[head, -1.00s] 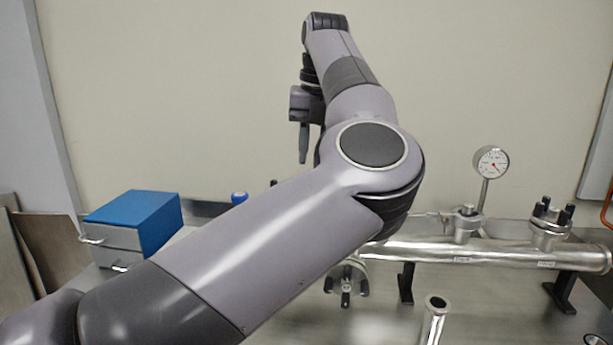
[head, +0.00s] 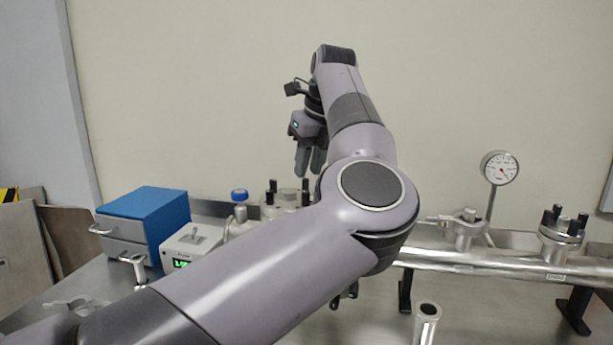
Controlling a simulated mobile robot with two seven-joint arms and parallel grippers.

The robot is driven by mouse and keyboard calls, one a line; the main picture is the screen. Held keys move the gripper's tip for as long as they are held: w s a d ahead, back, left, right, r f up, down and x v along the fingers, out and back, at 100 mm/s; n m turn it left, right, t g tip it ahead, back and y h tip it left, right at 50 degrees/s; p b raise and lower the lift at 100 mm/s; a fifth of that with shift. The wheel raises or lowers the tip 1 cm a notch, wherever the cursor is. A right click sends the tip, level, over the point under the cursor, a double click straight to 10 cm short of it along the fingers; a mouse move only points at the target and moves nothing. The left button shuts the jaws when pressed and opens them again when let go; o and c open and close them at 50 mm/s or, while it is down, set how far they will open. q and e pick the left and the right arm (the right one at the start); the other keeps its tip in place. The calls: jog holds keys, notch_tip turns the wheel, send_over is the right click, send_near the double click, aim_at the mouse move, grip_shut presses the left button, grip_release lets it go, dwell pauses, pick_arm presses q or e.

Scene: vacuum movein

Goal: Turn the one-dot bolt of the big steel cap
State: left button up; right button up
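Two steel caps with black upright bolts show. One cap (head: 280,208) is at the middle left, partly hidden behind my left arm. The other cap (head: 561,236) stands on the right end of the steel pipe. I cannot make out dots on the bolts, nor which cap is the big one. My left gripper (head: 310,172) hangs fingers down above and just right of the left cap's bolts in the picture. Its two fingers show close together with nothing seen between them. Whether they are shut is unclear. My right gripper is not in view.
A steel pipe (head: 465,258) on black stands runs along the right, with a dial gauge (head: 500,168) above. A blue-topped drawer box (head: 145,225) and a white device with a green display (head: 190,248) stand at left. My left arm hides the middle of the bench.

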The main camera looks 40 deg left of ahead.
aim_at(305, 185)
pick_arm(q)
jog(key=shift+x, duration=1.35)
grip_shut()
